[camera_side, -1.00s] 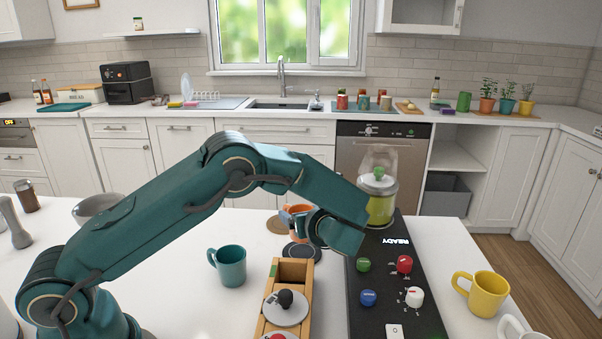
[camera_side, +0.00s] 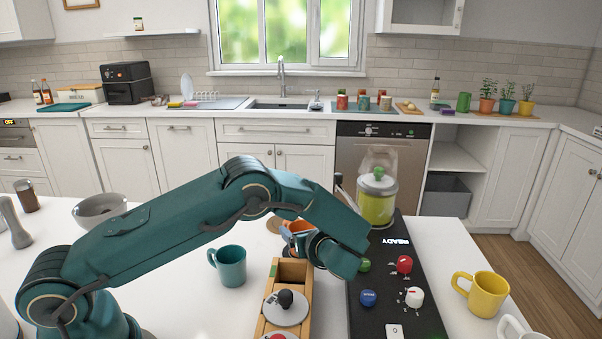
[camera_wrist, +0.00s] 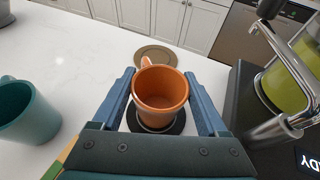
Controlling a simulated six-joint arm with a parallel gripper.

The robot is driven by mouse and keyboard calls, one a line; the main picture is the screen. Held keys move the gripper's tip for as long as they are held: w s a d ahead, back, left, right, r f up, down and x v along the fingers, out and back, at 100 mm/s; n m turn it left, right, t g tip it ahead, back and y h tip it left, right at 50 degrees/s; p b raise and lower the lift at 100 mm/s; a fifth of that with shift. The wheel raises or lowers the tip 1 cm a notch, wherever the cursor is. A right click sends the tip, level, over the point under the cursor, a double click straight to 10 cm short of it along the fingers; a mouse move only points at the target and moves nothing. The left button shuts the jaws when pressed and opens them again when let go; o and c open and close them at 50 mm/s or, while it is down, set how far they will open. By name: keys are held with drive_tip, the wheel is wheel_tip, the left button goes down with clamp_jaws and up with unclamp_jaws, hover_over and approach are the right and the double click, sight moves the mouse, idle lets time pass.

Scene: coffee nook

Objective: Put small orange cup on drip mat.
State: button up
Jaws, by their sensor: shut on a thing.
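The small orange cup (camera_wrist: 163,88) is upright between the two blue fingers of my gripper (camera_wrist: 160,92), which is shut on it. Its handle points away from the wrist. It also shows in the side view (camera_side: 297,227), partly hidden by my gripper. A dark round mat (camera_wrist: 178,124) lies under the cup in the wrist view, and the cup hides its middle. I cannot tell whether the cup's base touches it. My arm hides this mat in the side view. A brown round coaster (camera_wrist: 156,56) lies bare just beyond the cup.
A teal mug (camera_side: 230,266) stands left of my gripper. A wooden holder (camera_side: 306,300) with round-topped tools is in front. The black coffee machine (camera_side: 425,315), with knobs and a green-filled container (camera_side: 377,205), is on the right. A yellow mug (camera_side: 487,293) stands farther right.

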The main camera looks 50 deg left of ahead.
drive_tip(key=o, duration=1.4)
drive_tip(key=shift+a+f, duration=0.1)
drive_tip(key=shift+f, duration=0.6)
drive_tip(key=shift+r, duration=0.5)
drive_tip(key=r+v, duration=0.1)
drive_tip(key=v, duration=1)
drive_tip(key=s+a+r+n+g+h, duration=0.3)
drive_tip(key=s+r+n+h, duration=0.35)
drive_tip(key=s+n, duration=0.35)
drive_tip(key=s+d+r+n+t+h, duration=0.1)
drive_tip(key=s+d+n+t+h, duration=0.2)
drive_tip(key=s+n+h, duration=0.3)
drive_tip(key=s+d+n, duration=0.1)
drive_tip(key=s+n, duration=0.3)
drive_tip(key=n, duration=0.2)
drive_tip(key=shift+d+r, duration=0.2)
drive_tip(key=shift+d, duration=0.2)
